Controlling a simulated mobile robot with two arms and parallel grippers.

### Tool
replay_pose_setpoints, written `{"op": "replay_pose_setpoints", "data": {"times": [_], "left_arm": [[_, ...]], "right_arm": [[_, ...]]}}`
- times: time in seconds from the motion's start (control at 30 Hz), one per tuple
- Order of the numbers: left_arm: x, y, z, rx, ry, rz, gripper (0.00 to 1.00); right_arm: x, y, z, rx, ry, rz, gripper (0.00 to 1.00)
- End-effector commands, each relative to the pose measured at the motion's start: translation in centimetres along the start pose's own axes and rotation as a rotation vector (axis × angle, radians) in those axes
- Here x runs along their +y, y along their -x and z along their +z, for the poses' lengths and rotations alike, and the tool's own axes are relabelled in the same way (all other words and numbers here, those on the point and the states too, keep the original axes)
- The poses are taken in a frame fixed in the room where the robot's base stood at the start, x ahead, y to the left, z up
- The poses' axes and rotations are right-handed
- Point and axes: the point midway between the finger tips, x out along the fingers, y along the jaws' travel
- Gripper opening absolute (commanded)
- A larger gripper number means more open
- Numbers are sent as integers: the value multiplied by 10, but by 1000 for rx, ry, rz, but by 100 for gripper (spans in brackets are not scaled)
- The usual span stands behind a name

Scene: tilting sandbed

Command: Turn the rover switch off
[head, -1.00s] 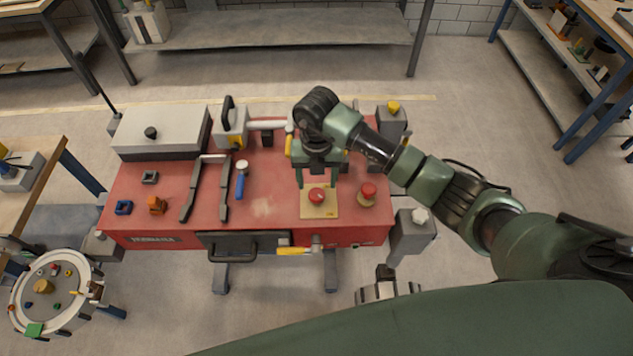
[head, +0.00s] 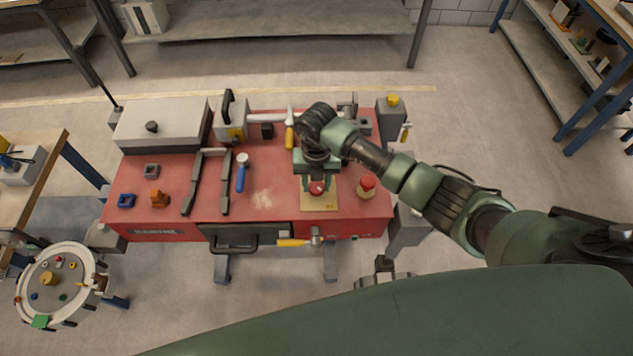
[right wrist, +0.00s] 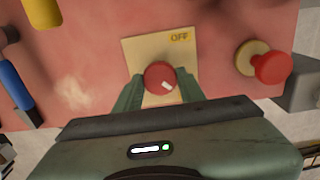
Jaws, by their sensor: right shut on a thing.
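The rover switch is a round red knob (right wrist: 160,76) on a square cream plate (right wrist: 141,46) on the red bench top. It also shows in the head view (head: 316,187). A white mark on the knob sits toward its lower right in the right wrist view. The word OFF is at the plate's upper right there. My right gripper (head: 317,184) points down over the plate and is shut on the knob, one green finger on each side. It also shows in the right wrist view (right wrist: 158,88). My left gripper is not in view.
A red mushroom button (head: 367,184) stands just right of the plate. A blue-handled tool (head: 241,175) and a dark-handled frame (head: 226,185) lie to the left. A yellow-handled lever (head: 292,243) sticks out at the front edge. A grey box (head: 160,126) is at the back left.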

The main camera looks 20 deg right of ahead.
Motion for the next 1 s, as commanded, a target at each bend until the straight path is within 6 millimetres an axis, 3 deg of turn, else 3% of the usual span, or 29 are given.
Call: {"op": "replay_pose_setpoints", "data": {"times": [0.37, 1.0], "left_arm": [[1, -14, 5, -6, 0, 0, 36], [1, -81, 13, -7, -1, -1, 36]], "right_arm": [[-1, -2, 2, -4, 112, -2, 0], [0, -5, 2, -5, 689, -2, 0]]}}
